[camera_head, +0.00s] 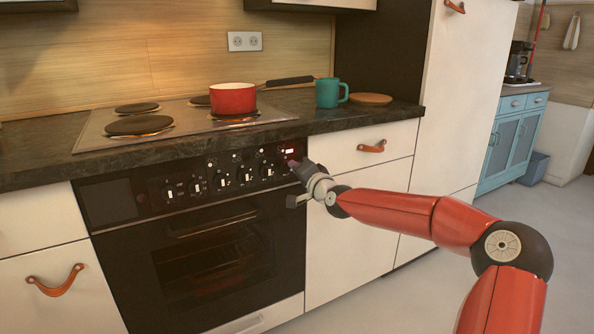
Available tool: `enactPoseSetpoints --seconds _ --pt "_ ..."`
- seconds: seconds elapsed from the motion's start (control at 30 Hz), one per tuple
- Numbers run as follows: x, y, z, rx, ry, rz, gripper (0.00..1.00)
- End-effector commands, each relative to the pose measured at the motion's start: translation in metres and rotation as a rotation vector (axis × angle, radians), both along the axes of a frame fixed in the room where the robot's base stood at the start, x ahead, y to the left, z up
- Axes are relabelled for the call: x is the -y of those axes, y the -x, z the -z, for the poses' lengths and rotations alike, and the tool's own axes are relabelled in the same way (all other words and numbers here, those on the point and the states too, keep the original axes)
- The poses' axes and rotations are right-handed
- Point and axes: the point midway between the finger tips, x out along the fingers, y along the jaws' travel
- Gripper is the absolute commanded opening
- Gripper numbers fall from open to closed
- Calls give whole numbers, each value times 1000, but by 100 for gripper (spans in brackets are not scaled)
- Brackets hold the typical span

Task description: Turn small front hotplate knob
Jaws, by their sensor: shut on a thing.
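My gripper (296,165) is at the right end of the black oven control panel, coming in from the right. It is shut on the rightmost knob, which its fingers mostly hide. I cannot tell how far that knob is turned. Several other knobs with white marks (219,181) sit in a row to the left along the panel (140,190). A small red display (289,151) glows just above my gripper. The hotplates (140,125) lie on the cooktop above the panel.
A teal mug (330,92) and a round wooden board (371,99) stand on the counter to the right. A drawer with a leather pull (371,146) is right of the oven.

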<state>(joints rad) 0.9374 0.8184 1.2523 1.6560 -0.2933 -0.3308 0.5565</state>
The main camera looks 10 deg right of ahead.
Motion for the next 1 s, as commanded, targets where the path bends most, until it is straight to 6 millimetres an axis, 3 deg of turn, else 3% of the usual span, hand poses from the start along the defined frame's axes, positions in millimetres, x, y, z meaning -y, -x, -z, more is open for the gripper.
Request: enactPoseSetpoints --seconds 0.1,0.13,0.3,0.67,1.0 --pt "0 0 1 -2 1 0 0" --pt "0 0 1 -2 1 0 14" --pt "0 0 1 -1 1 0 34" --pt "4 6 1 -1 2 2 34" --pt "19 54 2 -1 4 2 34"
